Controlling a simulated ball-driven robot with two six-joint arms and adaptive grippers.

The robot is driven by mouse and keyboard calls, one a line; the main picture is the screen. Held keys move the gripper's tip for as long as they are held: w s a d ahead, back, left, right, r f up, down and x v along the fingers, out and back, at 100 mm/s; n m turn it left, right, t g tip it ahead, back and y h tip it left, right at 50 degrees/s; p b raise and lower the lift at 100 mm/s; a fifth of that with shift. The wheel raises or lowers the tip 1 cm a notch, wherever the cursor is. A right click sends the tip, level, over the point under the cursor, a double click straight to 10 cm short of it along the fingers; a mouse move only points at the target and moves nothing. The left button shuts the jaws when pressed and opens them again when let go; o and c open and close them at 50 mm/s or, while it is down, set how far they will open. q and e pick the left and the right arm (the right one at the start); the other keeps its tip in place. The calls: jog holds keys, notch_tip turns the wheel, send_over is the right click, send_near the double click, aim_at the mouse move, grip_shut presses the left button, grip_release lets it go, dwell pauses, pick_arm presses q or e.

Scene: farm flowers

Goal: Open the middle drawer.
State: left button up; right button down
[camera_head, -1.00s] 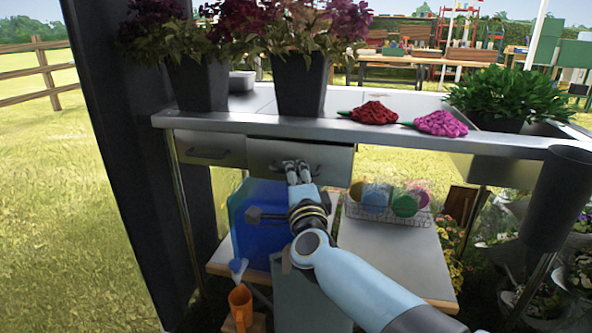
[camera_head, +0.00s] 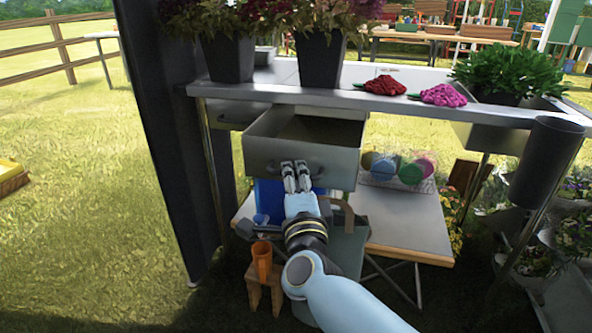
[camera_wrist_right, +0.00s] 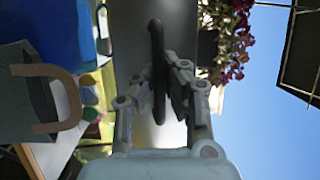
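The middle drawer (camera_head: 265,152) is a grey metal drawer under the table top. It stands pulled out, with its empty-looking inside showing from above. Its dark bar handle (camera_head: 317,166) is on the front face. My right gripper (camera_head: 296,170) is at this handle. In the right wrist view the handle (camera_wrist_right: 157,50) lies between the fingers of my right gripper (camera_wrist_right: 160,82), which are closed on it. My left gripper is not in view.
A neighbouring drawer (camera_head: 240,112) at the left looks shut. Potted purple plants (camera_head: 320,60) and flower bunches (camera_head: 385,85) stand or lie on the table (camera_head: 345,97).

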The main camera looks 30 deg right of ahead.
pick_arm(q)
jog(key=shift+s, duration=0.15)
pick_arm(e)
jog(key=shift+s+f, duration=0.1)
jog(key=shift+f, duration=0.1)
jog(key=c, duration=1.4)
grip_release()
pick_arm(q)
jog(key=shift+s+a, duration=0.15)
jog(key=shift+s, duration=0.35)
pick_arm(e)
jog(key=shift+r, duration=0.1)
